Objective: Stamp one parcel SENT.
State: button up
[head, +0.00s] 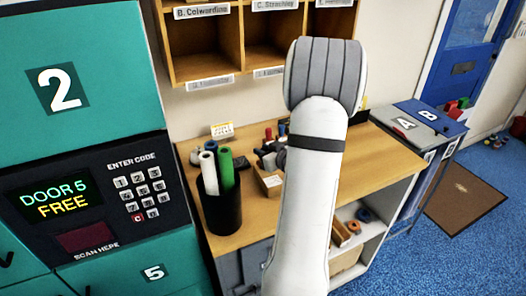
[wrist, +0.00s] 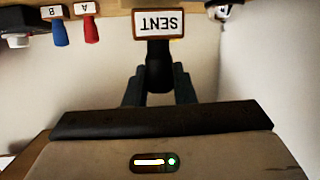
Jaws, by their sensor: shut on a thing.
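In the wrist view, my gripper (wrist: 158,80) is shut on the dark handle of the SENT stamp (wrist: 158,24). Its white plate reads SENT upside down in this view. The plate lies close to a wooden surface at the top edge; I cannot tell whether it touches. In the head view my arm hides the gripper and the stamp. A small brown carton (head: 268,184) with a pale label sits on the wooden bench (head: 365,165), just left of my arm. I cannot tell whether it is a parcel for stamping.
A red-handled stamp A (wrist: 90,28) and a blue-handled stamp B (wrist: 60,32) are left of the SENT stamp. A black holder (head: 221,207) with rolls stands at the bench's left, beside the teal lockers (head: 100,110). Wooden pigeonholes (head: 244,45) hang above. Trays A and B (head: 415,122) are right.

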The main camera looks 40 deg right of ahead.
jog(key=shift+s+f+b, duration=0.1)
jog(key=shift+f+b, duration=0.35)
jog(key=shift+f, duration=0.15)
dwell(1.2)
jog(key=shift+r+p, duration=2.8)
jog(key=shift+r, duration=0.85)
jog(key=shift+f, duration=0.1)
